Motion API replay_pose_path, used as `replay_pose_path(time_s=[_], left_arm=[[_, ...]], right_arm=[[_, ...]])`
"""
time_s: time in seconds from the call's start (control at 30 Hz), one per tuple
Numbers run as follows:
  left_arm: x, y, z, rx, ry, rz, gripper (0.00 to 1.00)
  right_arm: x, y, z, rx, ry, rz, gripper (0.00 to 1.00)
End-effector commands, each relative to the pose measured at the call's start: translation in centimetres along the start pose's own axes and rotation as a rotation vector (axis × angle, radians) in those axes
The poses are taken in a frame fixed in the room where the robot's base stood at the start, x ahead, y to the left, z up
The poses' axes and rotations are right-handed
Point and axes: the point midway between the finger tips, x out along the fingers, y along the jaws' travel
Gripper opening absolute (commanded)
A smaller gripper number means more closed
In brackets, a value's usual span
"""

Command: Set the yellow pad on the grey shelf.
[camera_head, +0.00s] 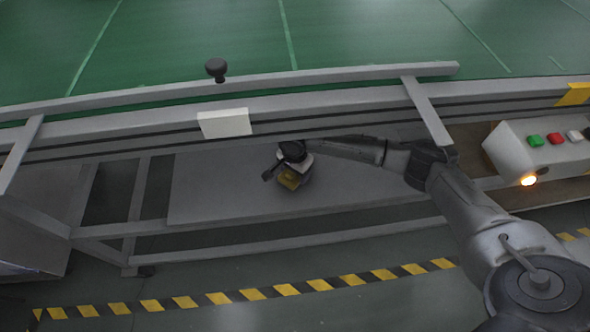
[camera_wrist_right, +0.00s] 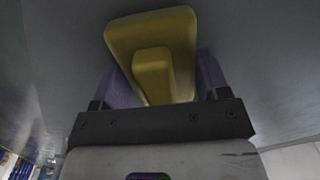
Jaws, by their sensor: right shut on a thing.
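In the right wrist view the pad (camera_wrist_right: 180,28) is a rounded yellow block with a raised narrower part, held between the two fingers of my right gripper (camera_wrist_right: 162,80). The grey shelf (camera_head: 225,196) is a flat panel under the long rail, and the gripper and pad are over its middle. I cannot tell whether the pad touches the shelf. My left gripper is not in view.
A grey frame rail (camera_head: 330,107) with a white label (camera_head: 225,123) runs above the shelf's back, close to my right arm. A control box (camera_head: 545,150) with buttons and a lit lamp stands at the right. The shelf is bare on either side of the gripper.

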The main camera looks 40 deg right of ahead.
Motion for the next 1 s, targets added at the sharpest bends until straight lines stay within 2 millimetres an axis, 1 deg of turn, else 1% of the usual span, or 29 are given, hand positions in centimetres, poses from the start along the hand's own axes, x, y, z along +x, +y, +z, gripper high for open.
replay_pose_path(time_s=[0.03, 0.27, 0.67, 1.0], left_arm=[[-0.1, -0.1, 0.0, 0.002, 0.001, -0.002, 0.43], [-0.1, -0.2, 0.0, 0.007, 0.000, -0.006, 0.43], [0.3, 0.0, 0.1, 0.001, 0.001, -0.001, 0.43], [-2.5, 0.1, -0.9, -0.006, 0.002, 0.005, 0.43]], right_arm=[[0.0, 0.0, 0.0, 0.000, -0.001, 0.000, 0.71], [0.0, 0.0, 0.0, 0.000, 0.000, 0.001, 0.93], [-0.3, 0.0, 0.0, -0.001, 0.000, 0.000, 0.94], [-4.7, 0.0, 0.0, 0.000, -0.001, 0.000, 0.94]])
